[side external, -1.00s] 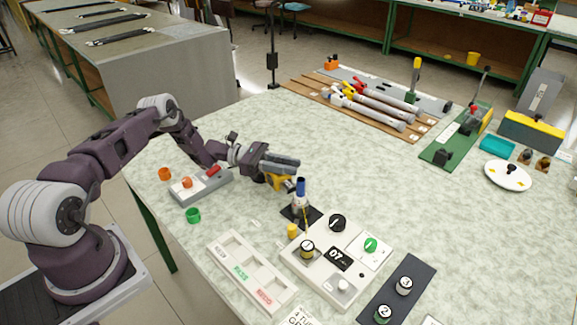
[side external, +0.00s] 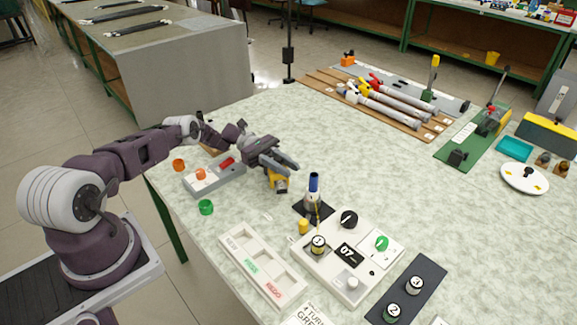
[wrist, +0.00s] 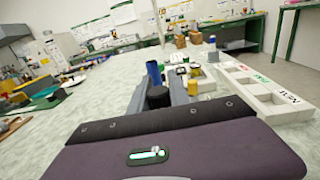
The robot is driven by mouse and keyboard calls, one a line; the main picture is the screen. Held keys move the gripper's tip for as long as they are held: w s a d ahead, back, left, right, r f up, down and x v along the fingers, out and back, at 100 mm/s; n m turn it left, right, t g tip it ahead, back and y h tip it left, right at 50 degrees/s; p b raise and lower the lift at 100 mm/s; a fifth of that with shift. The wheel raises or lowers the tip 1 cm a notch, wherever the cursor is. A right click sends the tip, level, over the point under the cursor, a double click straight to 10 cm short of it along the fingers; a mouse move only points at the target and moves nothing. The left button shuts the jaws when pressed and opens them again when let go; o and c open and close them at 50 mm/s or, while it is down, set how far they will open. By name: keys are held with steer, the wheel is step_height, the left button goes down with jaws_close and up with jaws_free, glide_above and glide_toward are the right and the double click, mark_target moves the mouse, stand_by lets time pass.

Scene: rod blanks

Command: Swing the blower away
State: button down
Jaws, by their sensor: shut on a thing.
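My gripper (side external: 284,170) is low over the table beside the control panel, shut on a small yellow and dark piece (side external: 278,182). I take this piece for the blower, but the fingers and wrist hide much of it. In the wrist view, a black cylinder (wrist: 158,97) stands by the grey fingers, and I cannot tell whether it is part of the held piece. Just right of my gripper, and apart from it, a blue-topped upright holder (side external: 313,184) stands on a dark square base. Its blue top also shows in the wrist view (wrist: 153,74).
A white panel (side external: 331,280) with knobs and a display is right of the gripper. Rods (side external: 385,104) lie on a rack behind; the middle table is clear.

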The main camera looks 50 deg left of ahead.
steer(key=c, duration=1.2)
jaws_free()
steer(key=shift+c, duration=0.2)
step_height(320, 180, up, 10)
